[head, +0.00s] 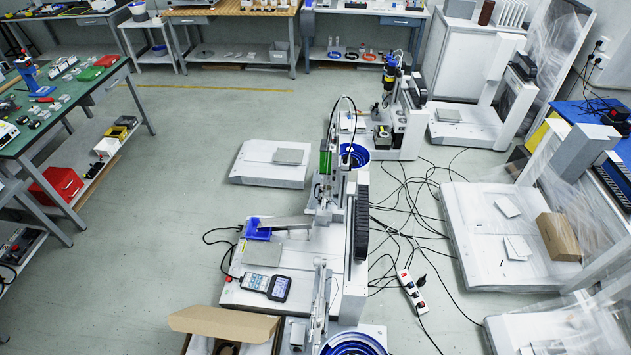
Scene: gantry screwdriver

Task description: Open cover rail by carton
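A closed brown carton (559,237) sits on a white machine base at the right, among clear plastic film. An open cardboard box (225,324) with a raised flap stands at the bottom edge, in front of the nearest gantry screwdriver machine. That machine has a black ribbed rail cover (361,222) along its upright side. I cannot tell which rail cover the task means, nor whether any cover is open. Neither of my grippers is in view.
A green-topped workbench (62,110) stands at the left. The floor between them is clear.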

